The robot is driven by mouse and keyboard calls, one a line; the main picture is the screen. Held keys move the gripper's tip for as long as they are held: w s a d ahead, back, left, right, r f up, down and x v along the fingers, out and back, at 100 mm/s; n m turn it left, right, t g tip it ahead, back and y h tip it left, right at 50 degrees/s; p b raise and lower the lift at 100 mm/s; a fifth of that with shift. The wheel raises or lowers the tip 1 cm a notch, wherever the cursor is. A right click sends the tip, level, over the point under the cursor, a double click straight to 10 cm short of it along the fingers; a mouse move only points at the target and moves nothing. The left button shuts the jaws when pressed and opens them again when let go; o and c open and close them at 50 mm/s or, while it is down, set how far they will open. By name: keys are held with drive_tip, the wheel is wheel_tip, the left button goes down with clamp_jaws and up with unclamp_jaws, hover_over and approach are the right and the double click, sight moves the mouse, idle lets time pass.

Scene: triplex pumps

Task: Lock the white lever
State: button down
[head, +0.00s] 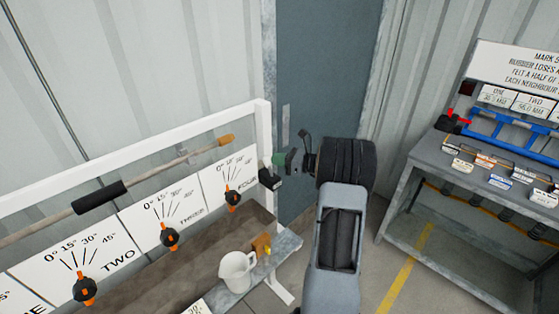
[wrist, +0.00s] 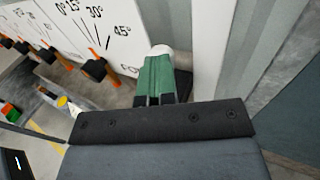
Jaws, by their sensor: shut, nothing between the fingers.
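My gripper (head: 279,160) reaches in from the right toward the right end post of the white pump frame. In the wrist view its green fingers (wrist: 157,75) are together and empty. A small rounded white part (wrist: 160,50), perhaps the end of the white lever, shows just beyond the fingertips; I cannot tell whether they touch it. A black block (head: 270,179) sits low on the post, just below the fingertips in the head view. The rest of the lever is hidden or cannot be told apart from the white post.
The white frame (head: 130,158) carries several angle-marked panels with orange-and-black valve handles (head: 232,198). A white jug (head: 237,270) stands on the bench below. A grey table (head: 415,163) with blue parts stands to the right. Open floor lies between.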

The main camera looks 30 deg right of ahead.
drive_tip(key=shift+w+r, duration=0.1)
drive_tip(key=shift+r, duration=0.15)
drive_tip(key=shift+d+r, duration=0.1)
drive_tip(key=shift+r, duration=0.05)
drive_tip(key=r+b+v, duration=0.1)
drive_tip(key=r+v, duration=0.2)
drive_tip(key=v, duration=1)
drive_tip(key=shift+d, duration=0.15)
